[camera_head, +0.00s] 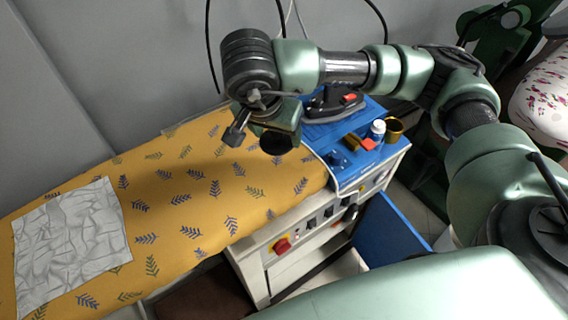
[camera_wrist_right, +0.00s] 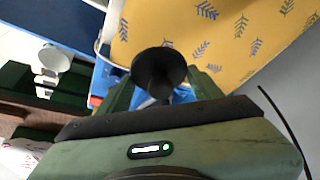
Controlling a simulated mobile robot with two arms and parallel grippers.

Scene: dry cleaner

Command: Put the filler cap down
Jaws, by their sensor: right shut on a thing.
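The filler cap (camera_wrist_right: 158,72) is black, with a broad round end and a narrower stem between the green fingers of my right gripper (camera_wrist_right: 162,92) in the wrist view. In the head view the cap (camera_head: 275,143) shows as a dark disc under my right gripper (camera_head: 268,130), which is shut on it. The gripper appears above the yellow leaf-patterned ironing board (camera_head: 190,187), near its right end by the blue top (camera_head: 350,176). The exact gap below the cap cannot be told. My left gripper is not in view.
A crumpled grey cloth (camera_head: 70,245) lies at the board's left. The board's middle is clear.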

